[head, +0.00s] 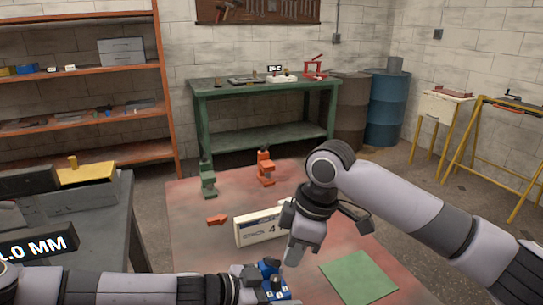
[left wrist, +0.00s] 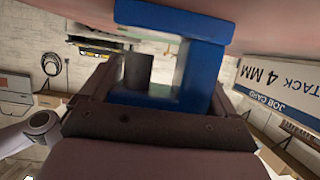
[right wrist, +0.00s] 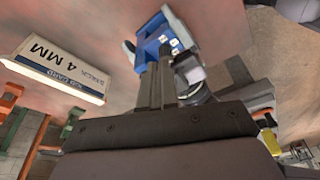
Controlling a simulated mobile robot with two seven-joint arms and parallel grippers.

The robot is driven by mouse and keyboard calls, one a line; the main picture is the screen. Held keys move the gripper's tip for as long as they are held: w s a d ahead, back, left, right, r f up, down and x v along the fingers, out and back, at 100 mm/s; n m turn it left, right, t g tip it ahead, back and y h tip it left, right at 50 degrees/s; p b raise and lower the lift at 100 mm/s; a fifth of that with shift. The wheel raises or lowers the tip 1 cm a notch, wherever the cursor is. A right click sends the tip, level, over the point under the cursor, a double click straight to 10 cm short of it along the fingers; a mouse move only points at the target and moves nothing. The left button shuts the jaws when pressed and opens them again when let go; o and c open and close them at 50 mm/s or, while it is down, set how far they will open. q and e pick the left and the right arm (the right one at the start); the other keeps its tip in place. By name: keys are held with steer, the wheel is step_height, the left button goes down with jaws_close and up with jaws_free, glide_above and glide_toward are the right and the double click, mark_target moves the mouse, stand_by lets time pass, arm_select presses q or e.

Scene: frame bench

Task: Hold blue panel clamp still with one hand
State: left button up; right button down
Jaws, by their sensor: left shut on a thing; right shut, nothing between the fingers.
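The blue panel clamp (head: 272,268) is at the bottom centre of the head view, low over the red mat. My left gripper (head: 254,277) comes in from the left and is shut on it. In the left wrist view the blue clamp (left wrist: 203,75) fills the space beyond the jaw. My right gripper (head: 296,253) hangs just above and right of the clamp, shut and empty, fingers pointing down. In the right wrist view its closed fingers (right wrist: 155,82) point toward the clamp (right wrist: 158,38), where my left gripper (right wrist: 188,75) also shows. Contact between right fingers and clamp is not clear.
A white job card block (head: 258,228) reading 4 MM stands behind my right gripper. A green clamp (head: 208,181), an orange clamp (head: 265,169) and a small orange piece (head: 217,219) are farther back. A green sheet (head: 358,277) lies at right. A dark table (head: 85,220) stands at left.

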steer(key=shift+f, duration=2.35)
steer(key=shift+s+a, duration=0.1)
steer(key=shift+a, duration=0.15)
arm_select(q)
steer(key=shift+d, duration=0.1)
arm_select(e)
steer(key=shift+s+a, duration=0.15)
steer(key=shift+s, duration=0.5)
steer(key=shift+d, duration=0.25)
steer(key=shift+d+r, duration=0.2)
steer(key=shift+r, duration=0.1)
steer(key=shift+a+v, duration=0.2)
steer(key=shift+v, duration=0.7)
steer(key=shift+a+v, duration=0.15)
steer(key=shift+v, duration=0.75)
steer(key=shift+a+v, duration=0.2)
steer(key=shift+v, duration=0.7)
steer(key=shift+w+r, duration=0.1)
steer(key=shift+r, duration=0.05)
